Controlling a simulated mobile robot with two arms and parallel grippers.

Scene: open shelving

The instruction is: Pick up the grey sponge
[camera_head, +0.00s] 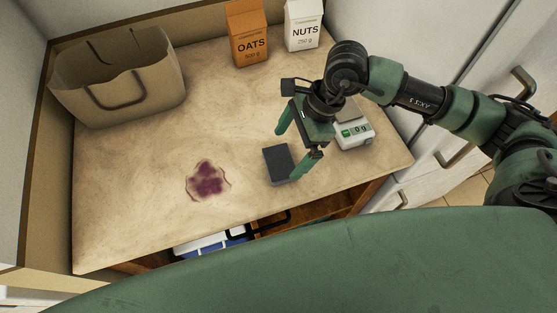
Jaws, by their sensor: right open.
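The grey sponge (279,164) is a dark grey block lying flat on the beige worktop, right of a purple stain. My right gripper (288,152) comes in from the right, with its two green fingers spread apart and pointing down. One finger is at the sponge's upper side and the other at its lower right corner in the picture. The gripper is open and holds nothing. I cannot tell how high the fingertips are above the worktop. My left gripper is not in view.
A purple stain (208,181) marks the worktop (130,210). A kitchen scale (354,135) stands close to the gripper's right. An oats carton (248,35) and a nuts carton (303,25) stand at the back. A paper bag (118,78) stands at back left. The left front worktop is clear.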

